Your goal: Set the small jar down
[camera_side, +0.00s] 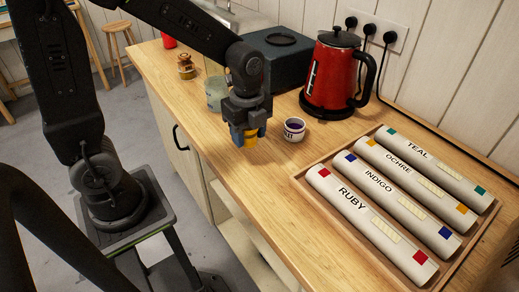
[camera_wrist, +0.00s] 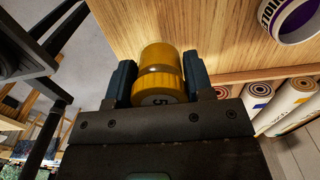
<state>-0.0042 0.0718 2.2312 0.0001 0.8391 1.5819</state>
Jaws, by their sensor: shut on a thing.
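My gripper (camera_side: 247,133) is shut on a small yellow jar (camera_side: 250,138) over the wooden counter, close to its front edge. In the wrist view the jar (camera_wrist: 160,75) sits between the two dark blue fingers of my gripper (camera_wrist: 163,85). Part of a dark mark shows on its pale label. In the side view most of the jar is hidden by the fingers. I cannot tell whether its base touches the counter (camera_side: 228,160).
A red kettle (camera_side: 330,75) and a dark box (camera_side: 270,58) are behind. A tray (camera_side: 335,222) of labelled rolls lies front right. A glass jar (camera_side: 215,92) and an amber jar (camera_side: 185,66) stand back left.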

